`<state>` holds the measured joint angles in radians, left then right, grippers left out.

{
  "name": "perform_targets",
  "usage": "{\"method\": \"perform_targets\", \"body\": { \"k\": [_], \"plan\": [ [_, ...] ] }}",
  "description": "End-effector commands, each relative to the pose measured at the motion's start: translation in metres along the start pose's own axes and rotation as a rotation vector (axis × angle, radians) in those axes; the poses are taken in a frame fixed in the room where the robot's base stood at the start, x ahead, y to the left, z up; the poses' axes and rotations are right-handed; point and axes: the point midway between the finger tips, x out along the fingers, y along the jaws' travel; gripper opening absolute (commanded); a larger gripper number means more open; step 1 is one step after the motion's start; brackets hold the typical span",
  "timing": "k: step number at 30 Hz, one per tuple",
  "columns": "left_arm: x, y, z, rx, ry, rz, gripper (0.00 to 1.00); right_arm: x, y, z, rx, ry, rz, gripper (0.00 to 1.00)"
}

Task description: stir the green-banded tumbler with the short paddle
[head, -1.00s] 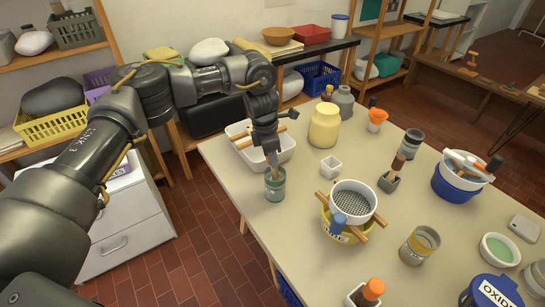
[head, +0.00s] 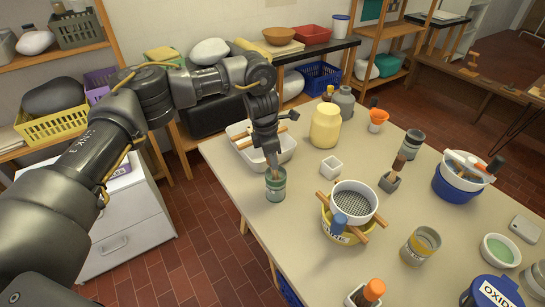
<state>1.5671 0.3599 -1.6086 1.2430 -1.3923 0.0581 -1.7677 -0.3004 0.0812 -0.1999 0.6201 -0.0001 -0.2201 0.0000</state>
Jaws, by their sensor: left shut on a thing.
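The green-banded tumbler (head: 275,188) stands upright near the left edge of the table. My left gripper (head: 272,160) is right above it, pointing down, shut on the short paddle (head: 274,172). The paddle's wooden part goes down into the tumbler's mouth; its lower end is hidden inside. The contents of the tumbler cannot be made out. My right gripper is not in view.
A white tray (head: 282,158) lies just behind the tumbler. A cream jar (head: 325,125) is farther back. Bare tabletop lies in front of the tumbler.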

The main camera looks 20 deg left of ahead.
Motion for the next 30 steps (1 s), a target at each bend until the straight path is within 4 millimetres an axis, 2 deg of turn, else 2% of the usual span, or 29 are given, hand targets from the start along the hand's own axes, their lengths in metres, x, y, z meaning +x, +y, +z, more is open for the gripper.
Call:
{"method": "perform_targets", "body": {
  "k": [30],
  "plan": [
    [-0.083, -0.001, 0.007, -0.001, -0.001, 0.001, 0.07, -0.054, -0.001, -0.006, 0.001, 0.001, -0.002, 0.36]
  ]
}}
